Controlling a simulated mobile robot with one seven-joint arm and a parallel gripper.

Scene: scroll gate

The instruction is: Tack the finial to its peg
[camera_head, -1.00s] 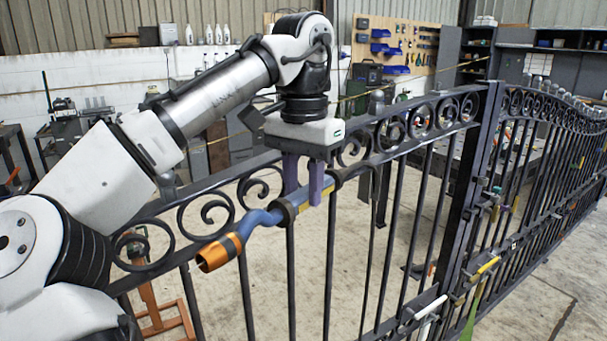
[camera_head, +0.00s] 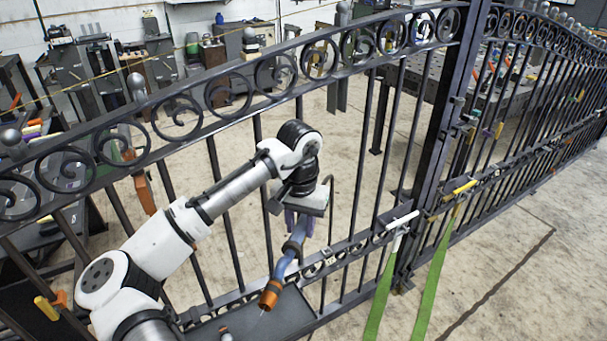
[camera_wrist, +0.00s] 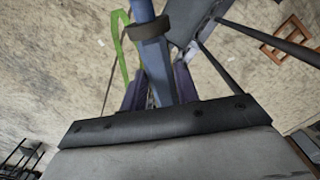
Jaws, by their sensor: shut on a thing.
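My gripper (camera_head: 298,222) has purple fingers, shut on a blue-handled torch-like tool (camera_head: 287,264) with a dark collar and an orange nozzle (camera_head: 270,294). The nozzle points down and left, near the gate's lower scroll rail. The wrist view shows the blue handle (camera_wrist: 158,72) between my fingers (camera_wrist: 160,95); the nozzle is out of that view. The dark iron gate (camera_head: 215,82) stands around the arm's picture area. Grey ball tops show along its upper rail, one at left (camera_head: 136,84) and one at the far left (camera_head: 11,139). I cannot tell which is the finial, or see its peg.
A dark flat tray or plate (camera_head: 225,325) lies low in front. Green straps (camera_head: 432,275) hang from the lower rail by the thick post (camera_head: 446,110). A yellow-handled clamp (camera_head: 460,190) is there too. Open floor (camera_head: 530,270) lies at right.

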